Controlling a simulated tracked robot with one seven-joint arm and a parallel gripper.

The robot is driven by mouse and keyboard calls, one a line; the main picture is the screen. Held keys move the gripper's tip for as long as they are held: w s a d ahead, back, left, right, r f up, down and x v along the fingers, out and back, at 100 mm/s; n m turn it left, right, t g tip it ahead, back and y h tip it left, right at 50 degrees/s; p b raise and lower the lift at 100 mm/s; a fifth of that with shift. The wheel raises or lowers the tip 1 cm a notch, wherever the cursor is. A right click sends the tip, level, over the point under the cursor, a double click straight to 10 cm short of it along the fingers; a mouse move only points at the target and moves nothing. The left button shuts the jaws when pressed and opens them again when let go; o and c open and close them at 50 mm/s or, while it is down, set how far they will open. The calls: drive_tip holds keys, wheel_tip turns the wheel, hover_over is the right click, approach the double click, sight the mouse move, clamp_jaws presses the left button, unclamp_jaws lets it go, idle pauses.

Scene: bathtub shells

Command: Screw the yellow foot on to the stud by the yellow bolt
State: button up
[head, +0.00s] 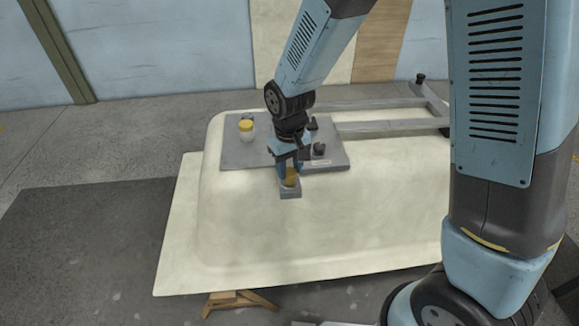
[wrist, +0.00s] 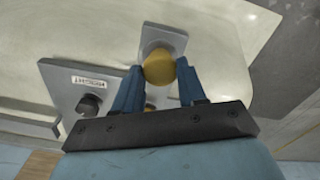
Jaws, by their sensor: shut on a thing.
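The yellow foot (wrist: 160,68) is a round yellow piece between the two blue fingers of my gripper (wrist: 158,80), which is shut on it. The bracket also shows behind the foot in the wrist view (wrist: 162,36). The stud is not visible; whether the foot touches it I cannot tell. A small yellow patch (wrist: 149,107) shows between the fingers; I cannot tell if it is the yellow bolt.
The grey plate (head: 225,158) lies on a cream upturned tub shell (head: 330,220). A grey frame (head: 385,127) reaches right. The shell's front is clear.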

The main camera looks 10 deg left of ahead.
drive_tip(key=o, duration=1.2)
drive_tip(key=shift+c, duration=0.7)
drive_tip(key=n, duration=0.6)
drive_tip(key=shift+n, duration=0.3)
drive_tip(key=n, duration=0.6)
drive_tip(key=shift+n, duration=0.3)
drive_tip(key=c, duration=1.1)
drive_tip(key=shift+o, duration=0.2)
drive_tip(key=m, duration=0.6)
drive_tip(key=shift+m, duration=0.4)
drive_tip(key=m, duration=0.6)
drive_tip(key=shift+w+m, duration=0.1)
drive_tip(key=shift+m, duration=0.2)
